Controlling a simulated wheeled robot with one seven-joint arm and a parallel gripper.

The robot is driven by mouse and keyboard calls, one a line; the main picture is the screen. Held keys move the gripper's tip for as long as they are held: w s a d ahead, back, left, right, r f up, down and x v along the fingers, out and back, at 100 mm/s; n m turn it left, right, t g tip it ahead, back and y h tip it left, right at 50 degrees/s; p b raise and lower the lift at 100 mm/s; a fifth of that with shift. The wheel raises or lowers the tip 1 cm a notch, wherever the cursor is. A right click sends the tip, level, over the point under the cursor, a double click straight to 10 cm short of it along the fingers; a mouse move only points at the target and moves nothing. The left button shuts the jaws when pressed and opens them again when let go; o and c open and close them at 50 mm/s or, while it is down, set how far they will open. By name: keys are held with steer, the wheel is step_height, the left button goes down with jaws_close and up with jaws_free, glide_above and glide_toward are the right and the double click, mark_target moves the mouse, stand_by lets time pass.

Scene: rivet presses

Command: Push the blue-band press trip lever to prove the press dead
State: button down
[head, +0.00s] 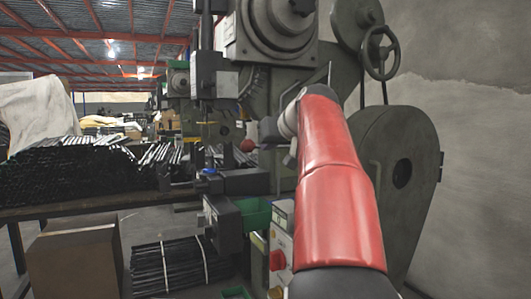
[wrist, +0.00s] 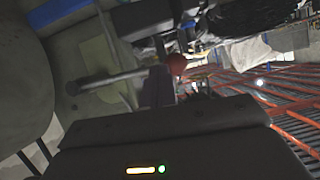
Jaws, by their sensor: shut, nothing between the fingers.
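The trip lever is a thin grey rod (wrist: 110,79) with a dark red ball knob (wrist: 176,64) in the wrist view. In the head view the knob (head: 247,146) shows just left of my arm's end, in front of the grey-green press (head: 255,75). My gripper (wrist: 157,86) is shut and empty, its fingers close to the rod and knob. I cannot tell whether they touch. In the head view my red arm and wrist hide most of the gripper. A blue band (wrist: 60,12) shows at the top left of the wrist view.
A control box (head: 280,245) with a red button stands below the lever. A handwheel (head: 381,52) and a large belt guard (head: 402,175) are at right. A bench (head: 80,208) with dark rods is at left, above a cardboard box (head: 75,262).

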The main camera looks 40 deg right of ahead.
steer(key=v, duration=0.5)
steer(key=shift+s+r, duration=0.15)
steer(key=shift+s, duration=0.15)
stand_by(0.6)
